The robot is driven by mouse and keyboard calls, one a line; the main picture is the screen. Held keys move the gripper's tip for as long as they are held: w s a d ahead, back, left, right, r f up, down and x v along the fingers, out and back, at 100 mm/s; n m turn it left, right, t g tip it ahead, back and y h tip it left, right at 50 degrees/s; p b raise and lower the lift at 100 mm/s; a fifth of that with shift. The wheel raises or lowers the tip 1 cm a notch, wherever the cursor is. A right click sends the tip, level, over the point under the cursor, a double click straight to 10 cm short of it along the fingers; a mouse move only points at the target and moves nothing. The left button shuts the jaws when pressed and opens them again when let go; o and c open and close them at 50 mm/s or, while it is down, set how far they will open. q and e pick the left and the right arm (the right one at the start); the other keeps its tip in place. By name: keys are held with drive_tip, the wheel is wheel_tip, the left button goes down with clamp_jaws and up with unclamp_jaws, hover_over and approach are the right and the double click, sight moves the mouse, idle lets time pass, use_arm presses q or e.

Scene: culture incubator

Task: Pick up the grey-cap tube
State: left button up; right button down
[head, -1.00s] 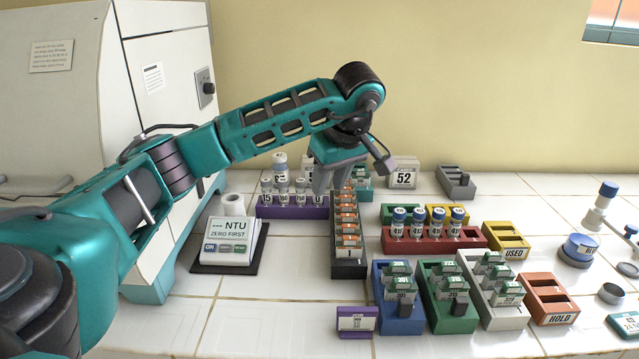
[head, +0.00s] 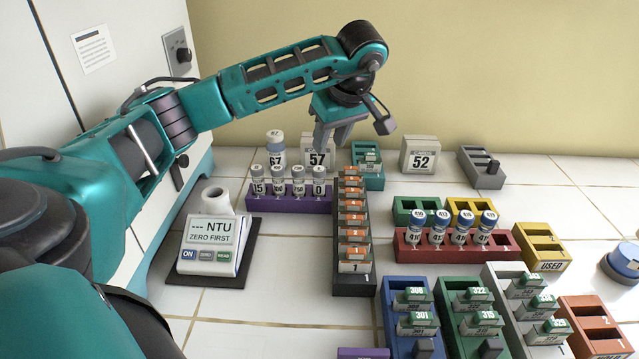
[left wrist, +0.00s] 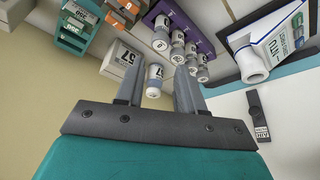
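Several small vials with grey caps stand upright in a purple rack (head: 262,204); the one marked 0 (head: 319,181) is at its right end. These vials also show in the left wrist view (left wrist: 178,52). I cannot tell which is the tube named. My left gripper (head: 331,142) points down, above and behind the 0 vial. In the left wrist view its fingers (left wrist: 157,62) are apart with nothing gripped. My right gripper is out of view.
An NTU meter (head: 211,240) stands left of a dark rack (head: 352,284) of orange-topped pieces. A red rack (head: 410,248) of blue-capped vials and blue (head: 394,320) and green racks lie to the right. Blocks marked 57 (head: 317,150) and 52 (head: 420,155) stand behind.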

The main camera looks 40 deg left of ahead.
sight(319, 169)
use_arm(q)
drive_tip(key=x, duration=1)
drive_tip(key=shift+f, duration=0.1)
clamp_jaws()
